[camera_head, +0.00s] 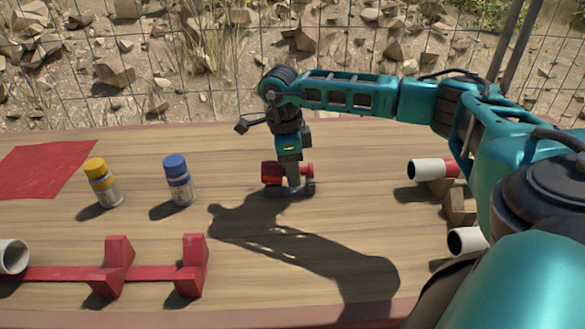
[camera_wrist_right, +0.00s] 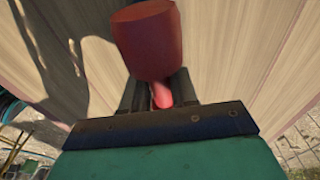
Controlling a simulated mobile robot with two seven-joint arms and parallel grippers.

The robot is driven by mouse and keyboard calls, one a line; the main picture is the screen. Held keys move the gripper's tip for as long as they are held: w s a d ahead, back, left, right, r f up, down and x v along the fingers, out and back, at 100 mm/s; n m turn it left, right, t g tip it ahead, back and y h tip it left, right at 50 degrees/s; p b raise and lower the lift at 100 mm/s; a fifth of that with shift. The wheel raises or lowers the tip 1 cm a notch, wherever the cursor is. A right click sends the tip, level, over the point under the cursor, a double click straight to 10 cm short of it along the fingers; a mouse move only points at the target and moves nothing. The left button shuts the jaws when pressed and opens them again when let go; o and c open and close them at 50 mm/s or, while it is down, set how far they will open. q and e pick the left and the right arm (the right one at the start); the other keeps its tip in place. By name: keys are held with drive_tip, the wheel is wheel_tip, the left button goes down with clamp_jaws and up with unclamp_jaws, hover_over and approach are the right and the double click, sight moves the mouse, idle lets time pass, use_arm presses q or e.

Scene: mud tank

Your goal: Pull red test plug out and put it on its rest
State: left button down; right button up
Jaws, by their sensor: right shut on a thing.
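The red test plug (camera_head: 271,173) is in my right gripper (camera_head: 293,180) over the middle of the table. In the right wrist view the plug (camera_wrist_right: 146,42) shows as a wide red cylinder with a thinner red stem between the two fingers (camera_wrist_right: 160,92). The gripper is shut on that stem. The plug lies about level, its wide end to the left in the head view, clear of the pipes. A red stand (camera_head: 150,273) with two upright notched blocks lies at the front left, its notches empty. My left gripper is out of view.
A yellow-capped bottle (camera_head: 103,182) and a blue-capped bottle (camera_head: 179,181) stand left of the plug. A red sheet (camera_head: 45,169) lies at far left. A white pipe end (camera_head: 12,257) is by the stand. White pipes (camera_head: 428,169) and a wooden block (camera_head: 459,207) are at right.

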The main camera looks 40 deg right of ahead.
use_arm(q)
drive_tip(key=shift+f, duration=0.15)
use_arm(e)
drive_tip(key=shift+f, duration=0.2)
drive_tip(key=o, duration=1)
use_arm(q)
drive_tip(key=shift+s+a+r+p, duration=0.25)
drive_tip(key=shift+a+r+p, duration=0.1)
drive_tip(key=shift+p, duration=0.4)
use_arm(e)
wheel_tip(320, 180, up, 13)
drive_tip(key=w+a, duration=0.1)
drive_tip(key=shift+a, duration=0.1)
